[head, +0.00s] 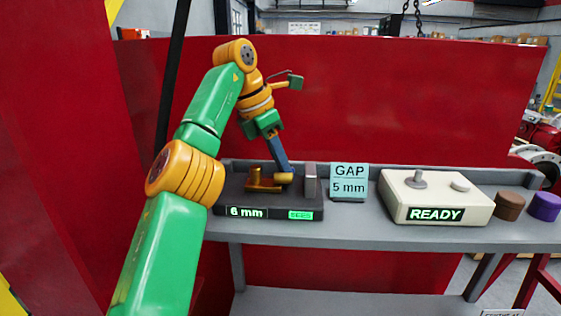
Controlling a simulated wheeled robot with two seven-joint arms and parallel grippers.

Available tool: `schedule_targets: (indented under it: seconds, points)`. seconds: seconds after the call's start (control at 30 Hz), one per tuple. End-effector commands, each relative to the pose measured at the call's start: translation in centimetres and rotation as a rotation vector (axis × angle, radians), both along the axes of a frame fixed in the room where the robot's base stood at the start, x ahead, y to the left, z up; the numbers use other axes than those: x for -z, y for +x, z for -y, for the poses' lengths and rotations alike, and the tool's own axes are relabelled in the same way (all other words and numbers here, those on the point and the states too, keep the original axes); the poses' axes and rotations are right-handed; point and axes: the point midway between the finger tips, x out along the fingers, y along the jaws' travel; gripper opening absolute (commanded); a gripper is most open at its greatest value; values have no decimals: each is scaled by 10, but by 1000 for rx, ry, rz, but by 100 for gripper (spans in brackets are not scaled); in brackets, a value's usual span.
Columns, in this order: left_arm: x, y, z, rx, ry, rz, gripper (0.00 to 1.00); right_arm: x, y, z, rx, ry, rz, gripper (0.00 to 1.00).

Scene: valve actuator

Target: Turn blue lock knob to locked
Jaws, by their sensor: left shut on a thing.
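The dark gauge block (229,197) sits on the grey bench and shows "6 mm" on one green display. A smaller green display (300,215) beside it is too small to read. A brass post on a base (258,180) stands on the block. My left gripper (283,171) reaches down from above, its long blue-grey fingers closed at a short brass knob (284,178) on the block, right of the post. I cannot make out a separate blue lock knob; the fingers may hide it. My right gripper is not in view.
A teal card (348,171) reads "GAP 5 mm". A cream box (390,205) with grey knobs shows "READY". Brown (509,206) and purple (544,207) cylinders stand at the right. A grey upright block (309,178) stands close to the fingers. A red wall panel (400,100) rises behind the bench.

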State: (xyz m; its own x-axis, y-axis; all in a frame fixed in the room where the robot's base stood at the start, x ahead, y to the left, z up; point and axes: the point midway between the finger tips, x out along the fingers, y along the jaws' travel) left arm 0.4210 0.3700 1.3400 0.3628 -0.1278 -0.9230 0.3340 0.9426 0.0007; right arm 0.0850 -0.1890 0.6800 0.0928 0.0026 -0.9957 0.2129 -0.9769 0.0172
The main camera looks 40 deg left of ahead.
Motion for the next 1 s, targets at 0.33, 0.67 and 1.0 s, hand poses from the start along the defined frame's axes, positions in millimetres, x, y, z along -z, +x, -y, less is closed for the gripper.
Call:
schedule_targets:
  seconds: [0.33, 0.67, 1.0]
  points:
    - [0, 0, 0, 0, 0, 0, 29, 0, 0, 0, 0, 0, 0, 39]
    - [0, 0, 0, -5, 0, 0, 29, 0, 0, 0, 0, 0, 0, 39]
    - [0, -1, 5, -408, 6, 0, 29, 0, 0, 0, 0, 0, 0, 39]
